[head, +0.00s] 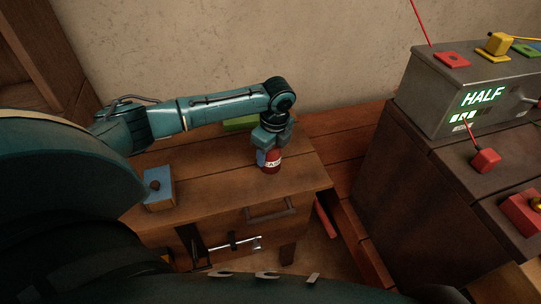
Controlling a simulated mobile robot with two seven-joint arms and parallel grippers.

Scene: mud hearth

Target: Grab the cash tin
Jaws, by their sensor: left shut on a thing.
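The cash tin (271,167) is a small red cylinder with a pale label, partly readable, standing near the right end of the wooden cabinet top (215,190). My left gripper (268,151) points down over it and is shut on its upper part. The fingers hide the tin's top. The tin looks upright and seems to be at the cabinet surface; I cannot tell whether it touches it. My right gripper is not in view.
A blue box with a dark knob (158,188) and a green block (240,123) are on the cabinet top. A drawer handle (271,211) and a metal bolt (236,244) are on its front. At right, a grey machine reading "HALF" (482,97) stands on a dark counter.

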